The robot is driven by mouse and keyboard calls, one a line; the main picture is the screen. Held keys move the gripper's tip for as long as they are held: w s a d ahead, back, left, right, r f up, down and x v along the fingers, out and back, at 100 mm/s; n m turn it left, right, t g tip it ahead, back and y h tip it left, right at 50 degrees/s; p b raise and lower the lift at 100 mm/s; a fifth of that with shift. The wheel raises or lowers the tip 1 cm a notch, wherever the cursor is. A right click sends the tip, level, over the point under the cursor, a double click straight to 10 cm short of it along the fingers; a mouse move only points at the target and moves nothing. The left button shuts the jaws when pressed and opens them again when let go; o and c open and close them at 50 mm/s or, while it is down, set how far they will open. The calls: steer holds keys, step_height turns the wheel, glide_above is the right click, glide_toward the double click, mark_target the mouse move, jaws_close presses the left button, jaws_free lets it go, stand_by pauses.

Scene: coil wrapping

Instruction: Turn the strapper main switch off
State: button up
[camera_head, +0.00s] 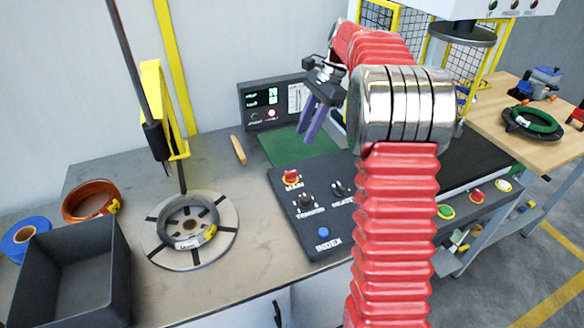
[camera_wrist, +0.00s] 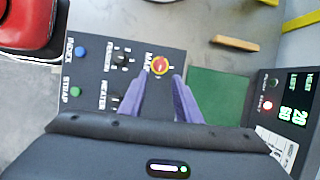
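The main switch (camera_head: 291,178) is a red knob on a yellow base, at the upper left of the dark control panel (camera_head: 288,213), above the label MAIN. In the wrist view the main switch (camera_wrist: 160,65) shows just beyond and between the purple fingertips. My gripper (camera_head: 312,135) is above the panel's far side in the head view, its purple fingers pointing down, apart from the knob. In the wrist view my gripper (camera_wrist: 162,77) has its fingers spread with nothing between them. My arm hides part of the panel's right side in the head view.
Other knobs and a blue INDEX button (camera_head: 323,232) share the panel. A display box (camera_head: 268,108) and green mat (camera_head: 300,146) lie behind it. A round turntable (camera_head: 165,250) with a coil, a grey bin (camera_head: 75,275) and a wooden stick (camera_head: 238,150) are to the left.

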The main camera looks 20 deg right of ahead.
mark_target(290, 172)
steer(key=shift+w+d+f, duration=0.25)
steer(key=shift+d+f, duration=0.05)
steer(key=shift+d, duration=0.05)
steer(key=x, duration=1.3)
steer(key=shift+a+f, duration=0.2)
steer(key=shift+f, duration=0.1)
steer(key=shift+c, duration=0.3)
jaws_close()
steer(key=shift+d, duration=0.2)
steer(key=shift+a, duration=0.1)
